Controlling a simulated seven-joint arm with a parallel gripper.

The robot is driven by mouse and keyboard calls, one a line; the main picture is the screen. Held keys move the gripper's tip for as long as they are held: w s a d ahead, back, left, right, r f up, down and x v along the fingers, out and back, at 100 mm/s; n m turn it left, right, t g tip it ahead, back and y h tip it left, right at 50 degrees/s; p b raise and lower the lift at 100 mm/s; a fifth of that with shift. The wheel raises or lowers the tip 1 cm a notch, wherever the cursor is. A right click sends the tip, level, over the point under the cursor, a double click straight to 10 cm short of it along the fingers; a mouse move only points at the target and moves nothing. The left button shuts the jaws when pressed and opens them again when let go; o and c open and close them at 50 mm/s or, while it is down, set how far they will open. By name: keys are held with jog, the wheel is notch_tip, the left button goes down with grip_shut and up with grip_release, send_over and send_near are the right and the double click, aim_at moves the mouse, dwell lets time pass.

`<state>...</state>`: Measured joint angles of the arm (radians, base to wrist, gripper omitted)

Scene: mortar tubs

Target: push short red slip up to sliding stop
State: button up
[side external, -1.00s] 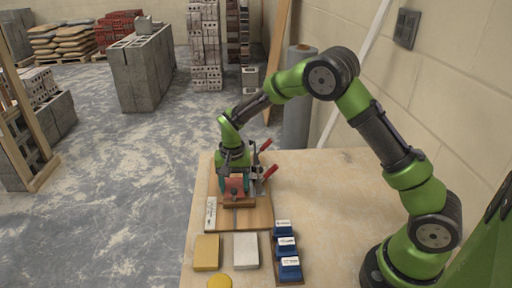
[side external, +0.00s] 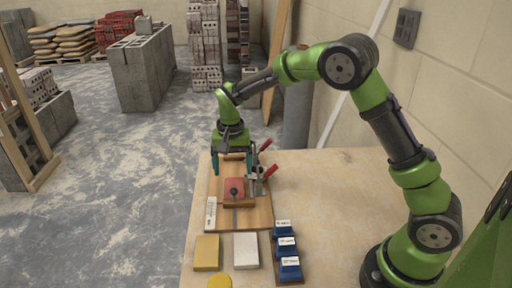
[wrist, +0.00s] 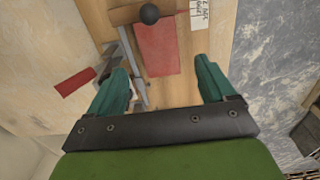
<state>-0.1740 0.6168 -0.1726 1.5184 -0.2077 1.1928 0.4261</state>
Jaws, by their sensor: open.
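The short red slip (side external: 234,186) lies flat on the wooden board (side external: 258,214); it also shows in the wrist view (wrist: 158,50). The sliding stop is a brown wooden bar (side external: 238,204) with a black knob, across the slip's near end; the bar also shows in the wrist view (wrist: 124,15). The slip's end appears to meet the bar, but the knob partly hides the joint and I cannot tell whether they touch. My gripper (side external: 232,165) is open and empty, above the board behind the slip. Its teal fingers (wrist: 160,80) are apart, clear of the slip.
A metal clamp with red handles (side external: 266,172) stands on the board's right side. A white label (side external: 211,213) lies at its left edge. A yellow block (side external: 206,252), a white block (side external: 246,250) and blue labelled blocks (side external: 287,254) sit in front. The table's right side is clear.

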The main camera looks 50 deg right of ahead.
notch_tip(320, 180, up, 10)
jog(key=shift+r, duration=0.15)
dwell(0.3)
jog(key=s+r+n+t+y, duration=0.1)
jog(key=s+r+n+t, duration=0.1)
jog(key=s, duration=1)
jog(key=s+r+n+t+y, duration=0.1)
jog(key=s+r+n+t, duration=0.2)
jog(key=s, duration=0.9)
jog(key=shift+a+r+t, duration=0.35)
jog(key=shift+r+t, duration=0.1)
jog(key=shift+t, duration=0.65)
jog(key=shift+s, duration=0.1)
jog(key=shift+c, duration=0.2)
